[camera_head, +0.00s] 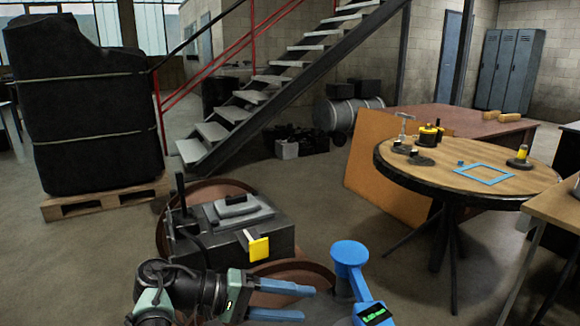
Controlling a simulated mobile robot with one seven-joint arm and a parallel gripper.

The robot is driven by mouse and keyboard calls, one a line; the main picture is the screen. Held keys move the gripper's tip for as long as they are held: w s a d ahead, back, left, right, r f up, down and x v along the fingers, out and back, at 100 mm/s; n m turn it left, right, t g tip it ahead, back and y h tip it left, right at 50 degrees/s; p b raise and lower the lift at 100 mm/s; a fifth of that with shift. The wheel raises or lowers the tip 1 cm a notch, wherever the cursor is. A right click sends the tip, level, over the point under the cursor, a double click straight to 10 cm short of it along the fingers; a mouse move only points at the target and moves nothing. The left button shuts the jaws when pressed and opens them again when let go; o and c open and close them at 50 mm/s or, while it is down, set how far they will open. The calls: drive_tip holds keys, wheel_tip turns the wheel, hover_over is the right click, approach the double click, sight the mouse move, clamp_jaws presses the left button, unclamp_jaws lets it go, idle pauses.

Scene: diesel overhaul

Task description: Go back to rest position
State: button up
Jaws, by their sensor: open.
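My gripper (300,302) shows at the bottom of the view, with two blue fingers pointing right. The fingers are apart, with nothing between them. Just right of the fingertips is a blue rounded piece (350,255) with a blue part bearing a small green display (373,314) below it. Behind my gripper is a dark box-like unit (235,225) with a yellow block (258,248) on its front. My gripper does not appear to touch the yellow block.
A round wooden table (440,178) at the right holds a blue frame (485,173), a black-and-yellow item (428,134) and other small parts. A wrapped black load stands on a pallet (105,199) at the left. A staircase (270,85) rises behind. Floor between pallet and table is partly clear.

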drive_tip(key=w+d+r+m+t+y, duration=0.1)
drive_tip(key=w+d+r+t+y, duration=0.1)
drive_tip(key=w+r+t+y, duration=0.4)
wheel_tip(320, 180, up, 12)
drive_tip(key=f+m+t+y, duration=0.1)
drive_tip(key=t+y, duration=0.1)
drive_tip(key=t, duration=0.4)
drive_tip(key=s+a+r+t+y+p, duration=0.2)
drive_tip(key=s+r+t+y, duration=0.4)
drive_tip(key=s+r+t, duration=1.35)
drive_tip(key=s+r+g+p, duration=0.2)
drive_tip(key=r+g+p, duration=0.1)
drive_tip(key=r+p, duration=1.2)
drive_tip(key=s+r+g+p, duration=0.2)
drive_tip(key=r+g+p, duration=0.1)
drive_tip(key=r+p, duration=1.3)
wheel_tip(320, 180, up, 8)
drive_tip(key=shift+s+a+f, duration=0.2)
drive_tip(key=shift+s+f, duration=0.05)
drive_tip(key=shift+g, duration=0.25)
